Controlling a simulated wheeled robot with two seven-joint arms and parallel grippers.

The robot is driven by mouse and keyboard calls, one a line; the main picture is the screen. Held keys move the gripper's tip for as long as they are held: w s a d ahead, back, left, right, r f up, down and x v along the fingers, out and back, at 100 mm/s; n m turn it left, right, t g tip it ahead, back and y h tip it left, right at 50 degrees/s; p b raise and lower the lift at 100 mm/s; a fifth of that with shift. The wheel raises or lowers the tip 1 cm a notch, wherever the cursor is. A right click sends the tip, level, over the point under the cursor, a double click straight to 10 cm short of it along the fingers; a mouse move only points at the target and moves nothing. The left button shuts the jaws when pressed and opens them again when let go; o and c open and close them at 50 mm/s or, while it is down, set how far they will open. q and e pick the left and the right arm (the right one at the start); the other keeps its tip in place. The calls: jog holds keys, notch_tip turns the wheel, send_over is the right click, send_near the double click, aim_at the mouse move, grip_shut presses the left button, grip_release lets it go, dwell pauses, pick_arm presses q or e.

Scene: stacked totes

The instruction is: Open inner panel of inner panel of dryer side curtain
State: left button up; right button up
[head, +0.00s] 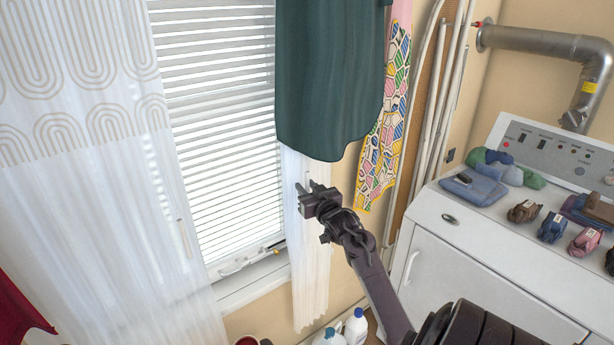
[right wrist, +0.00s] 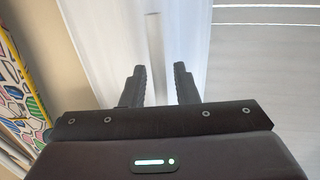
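The dryer side curtain's sheer white inner panel (head: 312,270) hangs at the window's right edge, its upper part hidden behind a dark green cloth (head: 330,80). A slim pale wand (head: 307,178) hangs against this panel. My right gripper (head: 306,187) is in front of the panel at the wand. In the right wrist view, its two dark fingers (right wrist: 159,75) are apart, with the sheer panel (right wrist: 110,50) ahead. The wand (right wrist: 154,45) lines up with the gap between them; I cannot tell how deep it sits. My left gripper is not in view.
The left sheer curtain (head: 80,220) covers the window's left part, beside white blinds (head: 220,130). A patterned cloth (head: 380,150) hangs right of the green one. A white dryer (head: 480,270) with folded clothes stands right. Bottles (head: 356,325) stand below the panel.

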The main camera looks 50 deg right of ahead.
jog(key=b+v, duration=0.1)
jog(key=v, duration=0.6)
jog(key=shift+s+a+b, duration=0.2)
jog(key=shift+s+b, duration=0.15)
dwell(0.5)
